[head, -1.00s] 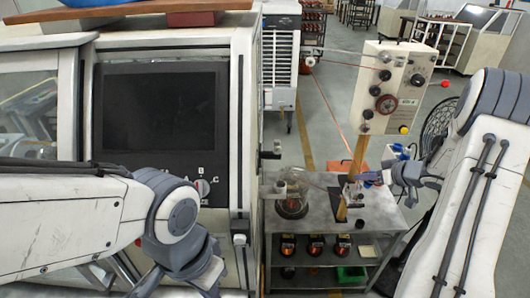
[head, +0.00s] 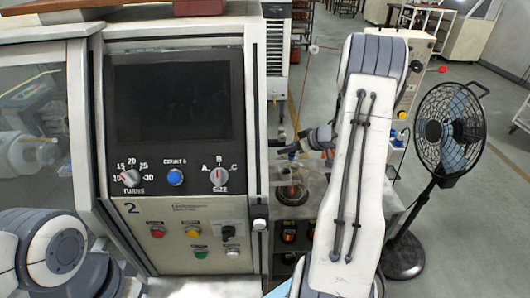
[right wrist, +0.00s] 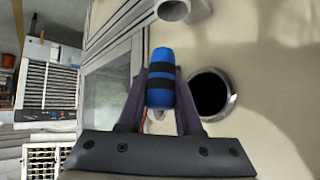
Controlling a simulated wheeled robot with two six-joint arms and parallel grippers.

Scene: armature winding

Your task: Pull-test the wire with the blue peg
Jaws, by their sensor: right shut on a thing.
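In the right wrist view, a blue peg (right wrist: 161,60) with dark bands stands between the fingers of my right gripper (right wrist: 161,92), which is shut on it. In the head view the right gripper (head: 296,147) is in front of the machine's right side, above the small bench (head: 392,200). A thin reddish strand, perhaps the wire, shows beside the peg's lower end in the wrist view; whether it is fixed to the peg I cannot tell. My left gripper is out of view; only part of its arm shows at the lower left.
The winding machine (head: 185,228), with dark screen, knobs and buttons, fills the left. A floor fan (head: 452,130) stands at the right. My right arm hides much of the tension stand (head: 405,95) and bench. A dark round opening (right wrist: 210,94) lies right of the peg in the wrist view.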

